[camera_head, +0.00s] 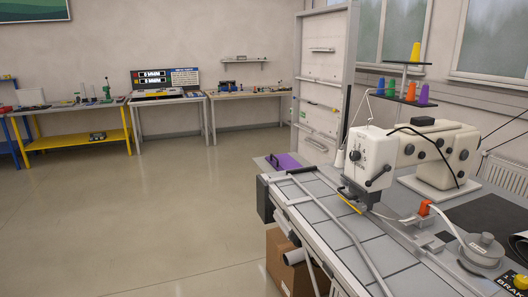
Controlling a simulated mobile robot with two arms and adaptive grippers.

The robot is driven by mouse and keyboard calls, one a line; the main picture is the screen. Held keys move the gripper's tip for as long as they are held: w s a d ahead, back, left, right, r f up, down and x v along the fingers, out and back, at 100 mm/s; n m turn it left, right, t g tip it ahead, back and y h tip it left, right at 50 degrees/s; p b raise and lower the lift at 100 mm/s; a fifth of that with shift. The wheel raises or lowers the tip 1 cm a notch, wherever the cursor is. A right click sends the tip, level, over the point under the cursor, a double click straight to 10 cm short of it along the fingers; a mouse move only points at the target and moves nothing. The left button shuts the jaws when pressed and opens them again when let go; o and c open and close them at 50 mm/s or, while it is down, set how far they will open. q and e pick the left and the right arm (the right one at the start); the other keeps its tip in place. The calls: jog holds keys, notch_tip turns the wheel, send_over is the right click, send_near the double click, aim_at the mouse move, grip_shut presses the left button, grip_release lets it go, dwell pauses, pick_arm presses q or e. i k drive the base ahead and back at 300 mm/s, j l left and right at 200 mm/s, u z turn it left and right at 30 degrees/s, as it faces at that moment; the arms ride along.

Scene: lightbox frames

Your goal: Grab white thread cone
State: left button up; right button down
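A small white cone-shaped thing (339,159) stands at the far edge of the sewing table (320,215), just left of the sewing machine's head. It looks like the white thread cone, but it is small and close against the white machine, so its details are hard to tell. The white sewing machine (442,152) stands on the right of the table. Neither of my grippers is in view.
A thread stand (402,100) behind the machine carries several coloured cones, with a yellow cone (416,52) on top. Grey bars cross the tabletop. A cardboard box (285,262) sits below the table. The floor at left is clear, with workbenches (165,98) at the back.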

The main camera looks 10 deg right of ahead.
aim_at(339, 163)
jog(key=z, duration=0.65)
jog(key=i+j+z, duration=0.2)
jog(key=j+z, duration=0.15)
jog(key=z, duration=0.15)
jog(key=i+j+z, duration=0.15)
jog(key=j+z, duration=1.25)
jog(key=i+j, duration=0.05)
jog(key=j, duration=0.05)
